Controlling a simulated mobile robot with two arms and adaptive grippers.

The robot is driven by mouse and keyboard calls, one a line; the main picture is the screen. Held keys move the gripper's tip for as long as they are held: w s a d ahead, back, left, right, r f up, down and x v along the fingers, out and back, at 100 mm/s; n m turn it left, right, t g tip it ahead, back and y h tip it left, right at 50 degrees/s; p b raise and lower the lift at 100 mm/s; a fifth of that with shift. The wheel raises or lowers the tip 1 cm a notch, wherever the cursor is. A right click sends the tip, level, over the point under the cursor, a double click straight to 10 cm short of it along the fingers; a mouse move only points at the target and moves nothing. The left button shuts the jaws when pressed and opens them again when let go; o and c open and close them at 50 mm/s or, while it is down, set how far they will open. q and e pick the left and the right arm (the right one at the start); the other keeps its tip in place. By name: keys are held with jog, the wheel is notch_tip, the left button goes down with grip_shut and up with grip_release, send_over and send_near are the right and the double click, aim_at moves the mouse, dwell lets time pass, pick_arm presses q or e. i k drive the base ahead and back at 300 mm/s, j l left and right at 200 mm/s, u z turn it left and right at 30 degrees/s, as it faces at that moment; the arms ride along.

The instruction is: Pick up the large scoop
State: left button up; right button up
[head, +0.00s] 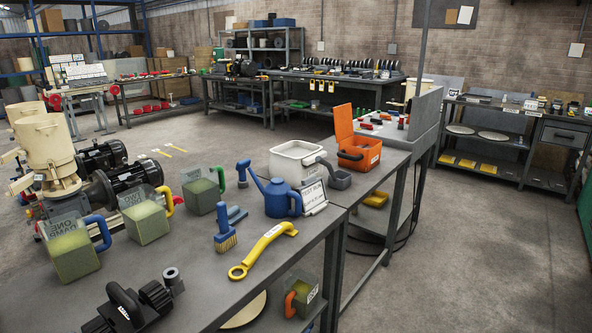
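A dark grey scoop-like piece (340,178) with a grey handle is at the right side of the white tub (297,163) on the workbench. Whether it hangs on the tub or rests on the bench I cannot tell. No label names it as the large scoop, and no second scoop for comparing size is clear to me. Neither of my grippers is in view.
The workbench (215,288) also holds a blue oil can (282,200), an orange box (358,150), a yellow wrench (262,250), a blue brush (226,232) and several clear jugs (146,221) with coloured handles. Open floor (450,260) lies to the right.

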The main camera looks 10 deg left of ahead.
aim_at(331, 170)
jog(key=i+l+u, duration=0.15)
jog(key=i+l, duration=0.8)
jog(key=l, duration=0.1)
